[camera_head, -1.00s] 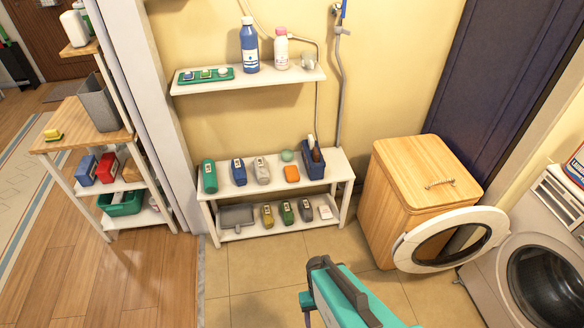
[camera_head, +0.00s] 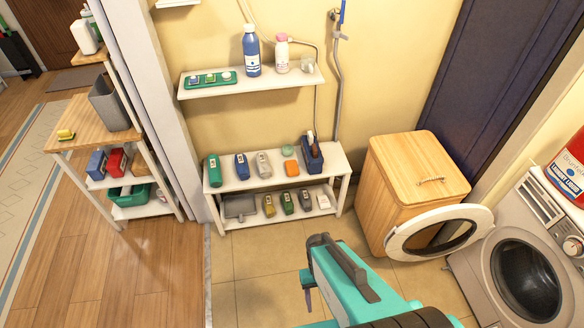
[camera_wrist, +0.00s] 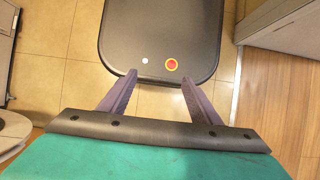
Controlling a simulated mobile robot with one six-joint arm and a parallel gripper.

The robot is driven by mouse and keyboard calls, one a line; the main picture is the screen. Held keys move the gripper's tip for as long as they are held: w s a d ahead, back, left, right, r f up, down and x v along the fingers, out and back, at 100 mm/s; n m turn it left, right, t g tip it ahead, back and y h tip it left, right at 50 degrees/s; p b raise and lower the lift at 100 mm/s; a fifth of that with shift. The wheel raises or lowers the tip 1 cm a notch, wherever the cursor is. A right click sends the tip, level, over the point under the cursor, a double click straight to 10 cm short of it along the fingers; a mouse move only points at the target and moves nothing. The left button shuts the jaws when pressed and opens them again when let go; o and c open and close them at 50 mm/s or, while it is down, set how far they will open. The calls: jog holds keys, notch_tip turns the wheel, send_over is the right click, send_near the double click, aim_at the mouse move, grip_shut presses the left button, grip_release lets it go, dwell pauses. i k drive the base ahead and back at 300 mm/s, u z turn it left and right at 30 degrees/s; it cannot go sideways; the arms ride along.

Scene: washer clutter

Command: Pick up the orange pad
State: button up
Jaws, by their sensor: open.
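The orange pad (camera_head: 292,169) lies on the top board of the low white shelf unit (camera_head: 225,187) against the yellow wall. It sits between a grey bottle and a dark blue caddy, below a small green round item. My gripper (camera_wrist: 160,85) is open and empty in the wrist view, its two purple fingers spread apart above the tiled floor and my own dark base. In the head view my teal arm is in front of the shelf unit, well apart from the pad. The pad does not show in the wrist view.
Several bottles (camera_head: 241,166) and a blue caddy (camera_head: 312,156) flank the pad. An upper wall shelf (camera_head: 290,86) overhangs it. A wooden hamper (camera_head: 410,190) and the open washer door (camera_head: 398,244) stand to the right. Tiled floor (camera_head: 255,270) before the unit is clear.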

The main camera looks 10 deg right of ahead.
aim_at(291, 166)
jog(key=u, duration=4.4)
jog(key=i, duration=0.1)
jog(key=z, duration=3.1)
jog(key=i, duration=1.9)
jog(key=z, duration=0.95)
